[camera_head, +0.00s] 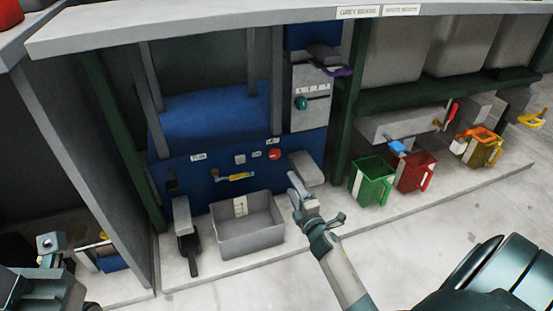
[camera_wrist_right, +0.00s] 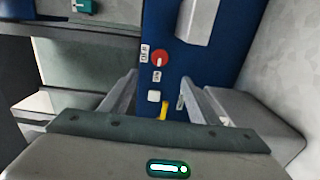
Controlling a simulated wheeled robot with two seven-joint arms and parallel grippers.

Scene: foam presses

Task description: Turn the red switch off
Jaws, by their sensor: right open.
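The red switch (camera_head: 275,154) is a round red knob on the blue front panel of the press, beside small white labels. In the right wrist view the red switch (camera_wrist_right: 160,58) shows a white mark and lies beyond the fingers, close to the line between them. My right gripper (camera_head: 299,186) is below and right of the switch in the head view, apart from it. In the right wrist view the right gripper (camera_wrist_right: 161,78) has its two fingers spread with nothing between them. My left gripper (camera_head: 50,243) is partly in view at the lower left, and its jaws are unclear.
A yellow handle (camera_head: 235,177) and a small white button (camera_head: 240,159) sit near the switch. A grey open bin (camera_head: 250,236) stands below the panel. A grey block (camera_head: 306,168) juts out right of the switch. Green (camera_head: 371,180) and red (camera_head: 414,172) containers stand further right.

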